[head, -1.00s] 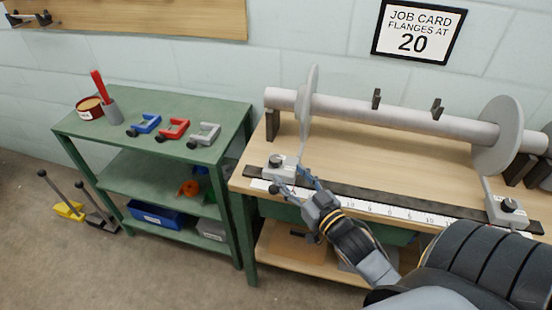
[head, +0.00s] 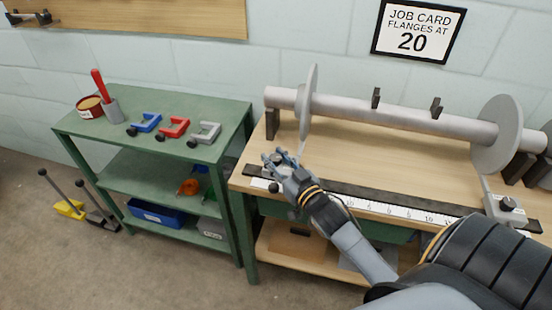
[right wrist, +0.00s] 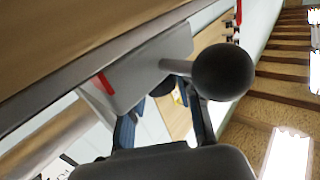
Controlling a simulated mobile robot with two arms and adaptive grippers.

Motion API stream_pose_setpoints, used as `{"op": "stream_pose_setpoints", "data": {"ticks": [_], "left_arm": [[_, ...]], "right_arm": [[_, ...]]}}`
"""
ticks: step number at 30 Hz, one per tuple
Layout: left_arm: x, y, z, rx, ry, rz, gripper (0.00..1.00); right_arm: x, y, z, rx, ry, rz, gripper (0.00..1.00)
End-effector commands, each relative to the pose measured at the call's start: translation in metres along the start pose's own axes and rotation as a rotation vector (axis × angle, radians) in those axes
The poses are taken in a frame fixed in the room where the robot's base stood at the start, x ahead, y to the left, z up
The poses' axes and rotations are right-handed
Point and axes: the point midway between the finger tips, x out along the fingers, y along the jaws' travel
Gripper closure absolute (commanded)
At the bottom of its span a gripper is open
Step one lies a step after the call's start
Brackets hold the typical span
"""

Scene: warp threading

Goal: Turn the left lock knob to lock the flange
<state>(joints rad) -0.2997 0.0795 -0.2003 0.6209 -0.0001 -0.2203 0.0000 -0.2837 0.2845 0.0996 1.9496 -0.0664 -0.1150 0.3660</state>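The left flange (head: 308,105) is a grey disc on the horizontal shaft, with a grey lock block at its foot on the black rail. My right gripper (head: 277,158) is over that block and hides most of it. A black ball (head: 274,187) shows beside the gripper. In the right wrist view a black ball knob (right wrist: 222,72) on a short rod stands out from the grey lock block (right wrist: 140,75) with a red pointer. The right gripper's fingers (right wrist: 168,112) are apart; their tips are partly hidden. I cannot see contact with the knob. My left gripper is not in view.
The right flange (head: 497,135) has its own lock knob (head: 508,203). A white scale (head: 400,212) runs along the bench front. A green shelf cart (head: 185,103) holds clamps at the left. A job card (head: 418,30) on the wall reads 20.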

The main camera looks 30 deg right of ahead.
Motion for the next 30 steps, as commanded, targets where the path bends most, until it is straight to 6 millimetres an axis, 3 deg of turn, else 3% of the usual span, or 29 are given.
{"op": "stream_pose_setpoints", "data": {"ticks": [1, 3, 4, 30], "left_arm": [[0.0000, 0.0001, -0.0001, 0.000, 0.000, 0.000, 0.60], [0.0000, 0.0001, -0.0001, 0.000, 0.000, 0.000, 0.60], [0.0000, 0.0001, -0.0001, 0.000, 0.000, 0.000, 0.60], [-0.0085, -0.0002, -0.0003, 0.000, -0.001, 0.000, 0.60]], "right_arm": [[-0.0001, 0.0000, 0.0000, 0.000, 0.000, 0.000, 0.84], [-0.0002, -0.0001, 0.0000, 0.000, 0.000, 0.000, 0.98], [-0.0002, -0.0001, 0.0000, 0.000, 0.000, 0.000, 1.00], [0.0006, 0.0002, -0.0022, 0.001, 0.005, 0.263, 1.00]]}}
